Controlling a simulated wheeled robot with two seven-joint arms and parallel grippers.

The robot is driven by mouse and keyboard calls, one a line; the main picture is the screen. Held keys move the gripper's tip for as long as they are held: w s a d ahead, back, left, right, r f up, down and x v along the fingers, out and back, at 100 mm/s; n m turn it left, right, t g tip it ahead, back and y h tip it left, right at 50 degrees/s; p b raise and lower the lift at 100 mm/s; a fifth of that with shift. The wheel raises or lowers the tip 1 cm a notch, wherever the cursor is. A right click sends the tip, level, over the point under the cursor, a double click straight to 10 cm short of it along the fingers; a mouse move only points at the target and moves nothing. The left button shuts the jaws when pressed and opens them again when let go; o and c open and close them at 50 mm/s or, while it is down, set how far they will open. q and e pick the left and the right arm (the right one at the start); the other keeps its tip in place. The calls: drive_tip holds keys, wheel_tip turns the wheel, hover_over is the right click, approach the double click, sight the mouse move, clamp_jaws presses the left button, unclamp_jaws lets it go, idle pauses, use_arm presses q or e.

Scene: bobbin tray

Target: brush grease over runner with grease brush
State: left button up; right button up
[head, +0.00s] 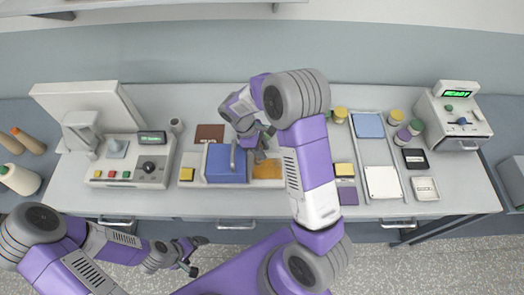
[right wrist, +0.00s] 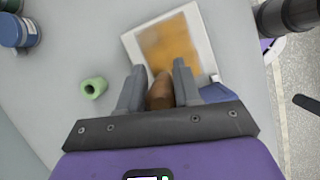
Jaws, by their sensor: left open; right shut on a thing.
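My right gripper (head: 262,150) is over the middle of the bench, beside a blue block (head: 227,164). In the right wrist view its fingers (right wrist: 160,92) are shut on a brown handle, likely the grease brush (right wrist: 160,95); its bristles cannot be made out. Beyond the handle lies a white-bordered plate with an orange-brown patch (right wrist: 168,45). An orange-brown patch (head: 268,172) also shows in the head view, just below the right gripper. I cannot tell for sure which thing is the runner. My left gripper (head: 190,262) is open and empty, in front of the bench edge.
A control box (head: 130,172) stands at the left and a machine with a green display (head: 455,115) at the right. Thin rails with pads (head: 383,182) and several small jars (head: 340,115) lie right of my arm. A green ring (right wrist: 94,88) lies beside the plate.

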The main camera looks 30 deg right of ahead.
drive_tip(key=shift+w+d, duration=0.2)
drive_tip(key=shift+w, duration=0.05)
drive_tip(key=shift+s+a+f, duration=0.1)
drive_tip(key=shift+s+a, duration=0.4)
drive_tip(key=shift+s, duration=0.35)
drive_tip(key=shift+s+a+r, duration=0.1)
drive_tip(key=shift+s+a, duration=0.45)
drive_tip(key=shift+s, duration=0.3)
drive_tip(key=shift+s+a+f, duration=0.1)
drive_tip(key=shift+s+a, duration=0.4)
drive_tip(key=shift+s, duration=0.35)
wheel_tip(320, 180, up, 5)
drive_tip(key=p, duration=0.3)
drive_tip(key=shift+w+f, duration=0.1)
drive_tip(key=shift+f, duration=0.1)
